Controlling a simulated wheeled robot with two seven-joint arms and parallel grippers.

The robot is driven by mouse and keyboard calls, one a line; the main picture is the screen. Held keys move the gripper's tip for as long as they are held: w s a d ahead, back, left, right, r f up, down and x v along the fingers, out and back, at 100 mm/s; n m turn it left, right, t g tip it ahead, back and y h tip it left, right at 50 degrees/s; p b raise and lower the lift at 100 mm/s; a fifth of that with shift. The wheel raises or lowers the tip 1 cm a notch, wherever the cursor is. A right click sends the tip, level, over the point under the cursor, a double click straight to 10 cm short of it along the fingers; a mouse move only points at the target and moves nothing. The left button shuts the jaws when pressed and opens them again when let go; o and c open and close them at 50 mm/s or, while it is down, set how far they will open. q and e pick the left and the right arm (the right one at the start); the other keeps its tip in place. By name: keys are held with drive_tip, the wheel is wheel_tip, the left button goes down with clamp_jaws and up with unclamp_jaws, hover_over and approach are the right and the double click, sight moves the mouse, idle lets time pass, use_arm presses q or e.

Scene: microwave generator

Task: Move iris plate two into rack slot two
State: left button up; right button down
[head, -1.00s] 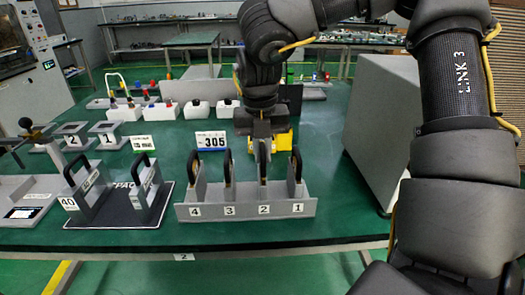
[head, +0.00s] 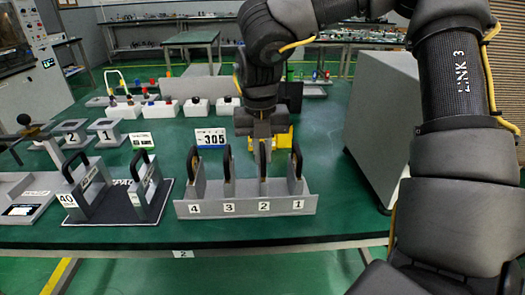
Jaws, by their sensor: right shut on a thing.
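A grey rack (head: 245,208) stands near the table's front edge, with slots labelled 4, 3, 2 and 1 from left to right. Each slot holds an upright grey plate with a black loop handle. Iris plate two (head: 263,178) stands upright behind label 2, in line with the other plates. Its lower edge is hidden by the rack's front wall. My right gripper (head: 262,143) is above it, pointing down, shut on the top of its handle. The gripper hides part of the handle. My left gripper is out of view.
A black mat with two handled blocks (head: 150,195) lies left of the rack. A large grey box (head: 383,125) stands at the right. Green table is bare between rack and box.

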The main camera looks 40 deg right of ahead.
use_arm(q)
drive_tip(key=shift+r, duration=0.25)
use_arm(e)
drive_tip(key=shift+f, duration=0.15)
drive_tip(key=c, duration=1.4)
unclamp_jaws()
